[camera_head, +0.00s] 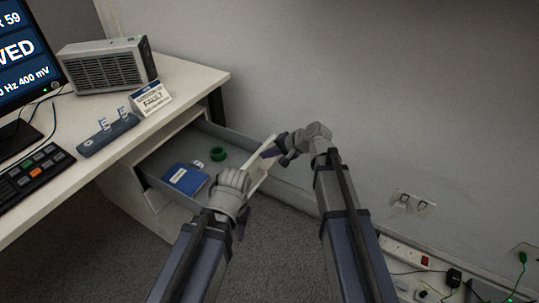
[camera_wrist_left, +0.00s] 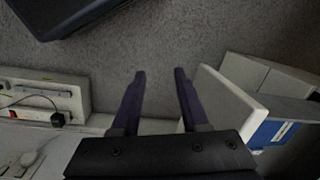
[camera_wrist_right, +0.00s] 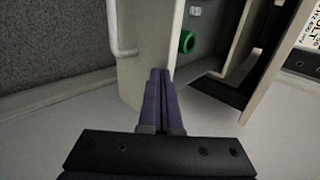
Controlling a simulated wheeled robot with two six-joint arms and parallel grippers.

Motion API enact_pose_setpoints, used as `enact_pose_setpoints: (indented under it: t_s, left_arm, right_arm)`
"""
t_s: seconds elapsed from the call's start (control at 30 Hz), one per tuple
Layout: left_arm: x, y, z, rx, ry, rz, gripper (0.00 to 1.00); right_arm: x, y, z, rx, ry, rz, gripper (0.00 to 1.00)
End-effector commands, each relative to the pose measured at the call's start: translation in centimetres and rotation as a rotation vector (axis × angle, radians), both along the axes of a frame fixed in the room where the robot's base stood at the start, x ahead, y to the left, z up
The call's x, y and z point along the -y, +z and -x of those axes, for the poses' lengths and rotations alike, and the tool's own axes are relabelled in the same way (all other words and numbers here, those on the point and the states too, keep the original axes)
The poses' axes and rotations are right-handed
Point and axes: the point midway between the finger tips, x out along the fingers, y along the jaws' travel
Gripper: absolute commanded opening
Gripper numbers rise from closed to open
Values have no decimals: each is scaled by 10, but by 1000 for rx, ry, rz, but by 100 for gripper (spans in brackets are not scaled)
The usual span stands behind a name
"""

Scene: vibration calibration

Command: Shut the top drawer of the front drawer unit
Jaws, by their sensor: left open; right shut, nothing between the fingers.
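The top drawer of the white drawer unit (camera_head: 152,196) under the desk stands open. Its white front panel (camera_head: 261,168) faces the right of the head view, and a handle bar (camera_wrist_right: 118,28) shows on it in the right wrist view. A blue book (camera_head: 184,179) and a green ring (camera_head: 218,154) lie inside. My left gripper (camera_head: 240,222) is open and empty beside the near end of the front panel, which is right of its fingers in the left wrist view (camera_wrist_left: 232,103). My right gripper (camera_head: 268,152) is shut and empty at the panel's far end; I cannot tell whether it touches.
The wall (camera_head: 400,100) is close behind the drawer. A power strip with cables (camera_head: 405,250) lies at the right. Carpet in front is clear.

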Motion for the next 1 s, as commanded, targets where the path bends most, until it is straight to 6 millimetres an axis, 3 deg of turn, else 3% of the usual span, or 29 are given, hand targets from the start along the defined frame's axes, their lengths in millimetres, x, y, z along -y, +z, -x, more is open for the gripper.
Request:
enact_pose_setpoints:
  t_s: [0.27,0.43,1.0]
  left_arm:
    - [0,0,0,0,0,0,45]
    - [0,0,0,0,0,0,45]
    - [0,0,0,0,0,0,45]
  right_arm:
    - [-4,0,-3,0,1,0,0]
    - [-23,0,-18,0,4,0,0]
    - [-148,0,-111,0,4,0,0]
